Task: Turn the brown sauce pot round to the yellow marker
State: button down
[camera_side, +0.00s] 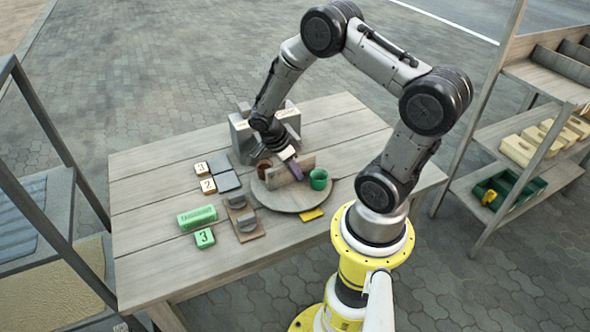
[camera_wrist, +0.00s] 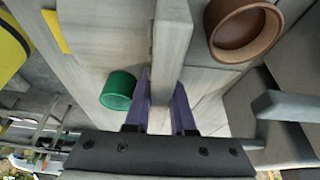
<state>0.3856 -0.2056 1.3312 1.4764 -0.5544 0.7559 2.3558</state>
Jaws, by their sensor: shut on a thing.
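The brown sauce pot (camera_side: 264,169) stands at the back left of a round grey wooden turntable (camera_side: 288,199). In the wrist view the pot (camera_wrist: 242,28) lies right of an upright divider board (camera_wrist: 172,50). A green pot (camera_side: 319,179) stands on the other side of the board, at the right; it also shows in the wrist view (camera_wrist: 117,91). The yellow marker (camera_side: 313,214) lies flat on the table at the turntable's front right edge. My gripper (camera_side: 289,166), with purple fingers, is shut on the divider board, one finger on each side.
A grey block stand (camera_side: 242,138) rises close behind the turntable. Left of it lie number tiles (camera_side: 205,176), a green labelled block (camera_side: 197,218) and grey pieces on a small board (camera_side: 245,225). The table's left and far right are clear.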

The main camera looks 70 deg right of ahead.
jog(key=shift+w+d+n+t+h, duration=0.2)
jog(key=shift+n+t, duration=0.4)
jog(key=shift+n, duration=1.05)
jog(key=shift+w+a+n+t+h, duration=0.1)
jog(key=shift+n+t+h, duration=0.35)
jog(key=shift+n, duration=1.2)
jog(key=shift+w+n+t+y, duration=0.2)
jog(key=shift+n+t, duration=0.55)
jog(key=shift+n, duration=0.95)
jog(key=shift+w+n+t+y, duration=0.15)
jog(key=shift+n+t, duration=0.55)
jog(key=shift+n, duration=1)
jog(key=shift+w+a+n+t+y, duration=0.15)
jog(key=shift+n+t+y, duration=0.3)
jog(key=shift+n, duration=1.2)
jog(key=shift+w+a+n+t+y, duration=0.1)
jog(key=shift+n+t+y, duration=0.35)
jog(key=shift+n, duration=1.2)
jog(key=shift+w+a+n+t+y, duration=0.15)
jog(key=shift+n+y, duration=0.3)
jog(key=shift+n, duration=0.8)
jog(key=shift+s+a+n+t+y, duration=0.15)
jog(key=shift+n+y, duration=0.3)
jog(key=shift+n, duration=0.8)
jog(key=shift+w+n, duration=0.1)
jog(key=shift+n, duration=0.5)
jog(key=c, duration=0.8)
grip_release()
jog(key=shift+o, duration=0.2)
